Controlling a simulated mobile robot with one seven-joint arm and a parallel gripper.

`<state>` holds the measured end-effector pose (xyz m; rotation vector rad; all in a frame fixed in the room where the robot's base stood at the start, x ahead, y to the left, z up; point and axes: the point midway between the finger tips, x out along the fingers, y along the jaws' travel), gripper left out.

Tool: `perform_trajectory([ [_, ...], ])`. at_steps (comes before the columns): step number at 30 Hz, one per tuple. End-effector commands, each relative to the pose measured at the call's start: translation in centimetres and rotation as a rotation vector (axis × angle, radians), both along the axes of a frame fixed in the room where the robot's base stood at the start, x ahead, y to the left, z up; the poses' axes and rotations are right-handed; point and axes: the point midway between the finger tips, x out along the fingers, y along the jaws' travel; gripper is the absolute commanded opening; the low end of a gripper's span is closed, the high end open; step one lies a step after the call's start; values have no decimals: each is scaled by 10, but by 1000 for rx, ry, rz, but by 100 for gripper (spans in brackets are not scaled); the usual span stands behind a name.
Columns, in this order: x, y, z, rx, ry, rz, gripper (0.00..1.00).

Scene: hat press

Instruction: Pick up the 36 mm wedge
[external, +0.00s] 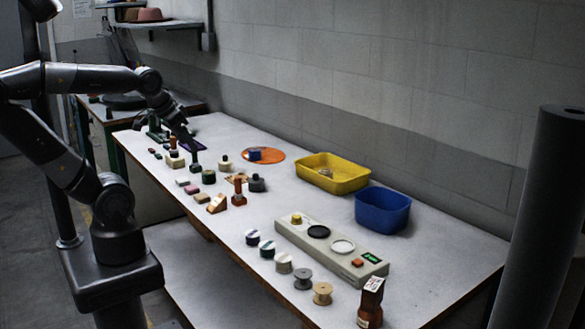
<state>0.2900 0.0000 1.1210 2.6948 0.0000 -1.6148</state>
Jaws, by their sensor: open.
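A tan wedge-shaped block (217,203) sits near the front edge of the table, left of the middle. No size marking can be read on it, so I cannot tell whether it is the 36 mm wedge. Several small blocks and knobbed pieces stand behind it and to its left. My gripper (190,143) points down over the far left part of the table, apart from the tan block. Its fingers are dark and small here, and it appears open with nothing visibly held.
A yellow bin (350,184) and a blue bin (383,222) stand along the wall side. A pale panel with round pads (300,242) lies in front of them. Several spools (303,279) line the front edge. An orange disc (272,154) lies at the back.

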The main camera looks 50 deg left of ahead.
Motion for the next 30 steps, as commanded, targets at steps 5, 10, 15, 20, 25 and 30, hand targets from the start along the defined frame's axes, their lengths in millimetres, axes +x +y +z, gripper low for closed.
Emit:
perform_trajectory([
  [5,12,3,-6,1,42,7,62],
  [10,40,9,-24,1,139,24,62],
  [15,70,18,-48,-3,242,42,62],
  [20,95,27,-77,-7,338,58,62],
  [25,116,36,-109,-14,426,72,62],
  [30,127,42,-129,-19,478,80,62],
])
